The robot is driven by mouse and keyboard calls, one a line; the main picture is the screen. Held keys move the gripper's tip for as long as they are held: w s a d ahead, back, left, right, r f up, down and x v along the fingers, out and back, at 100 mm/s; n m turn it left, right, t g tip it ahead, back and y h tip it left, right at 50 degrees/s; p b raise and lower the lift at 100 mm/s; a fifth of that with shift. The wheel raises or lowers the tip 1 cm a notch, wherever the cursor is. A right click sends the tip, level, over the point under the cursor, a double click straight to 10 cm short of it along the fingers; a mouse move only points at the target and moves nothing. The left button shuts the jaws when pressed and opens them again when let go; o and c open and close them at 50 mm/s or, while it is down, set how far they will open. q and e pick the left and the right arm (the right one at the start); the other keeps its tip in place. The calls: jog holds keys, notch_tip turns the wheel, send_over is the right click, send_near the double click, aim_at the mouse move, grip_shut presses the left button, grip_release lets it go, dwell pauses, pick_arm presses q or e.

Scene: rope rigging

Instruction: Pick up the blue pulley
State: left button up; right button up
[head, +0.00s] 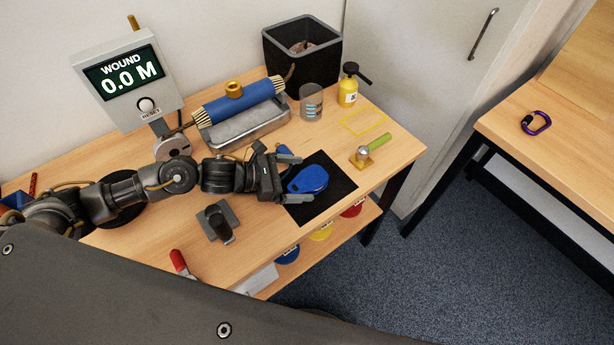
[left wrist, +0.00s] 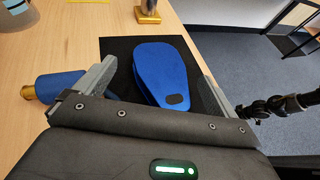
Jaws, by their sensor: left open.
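The blue pulley (head: 307,180) is a flat teardrop-shaped block lying on a black mat (head: 320,208) on the wooden bench. It also shows in the left wrist view (left wrist: 160,65), its narrow end with a dark slot toward me. My left gripper (head: 300,178) is open, its fingers one on each side of the pulley; in the left wrist view (left wrist: 158,78) gaps show between fingers and pulley. Whether the fingertips reach down to its height I cannot tell. A dark jointed part, seemingly my right gripper (left wrist: 262,107), shows at the right edge of the left wrist view.
A blue-handled object (left wrist: 58,86) lies close beside the left finger. A grey clamp-like block (head: 219,220) is in front of my left arm. The winding drum (head: 240,102) is at the back.

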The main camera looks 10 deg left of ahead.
pick_arm(q)
jog(key=shift+x, duration=0.95)
jog(key=shift+r, duration=0.1)
jog(key=c, duration=1.4)
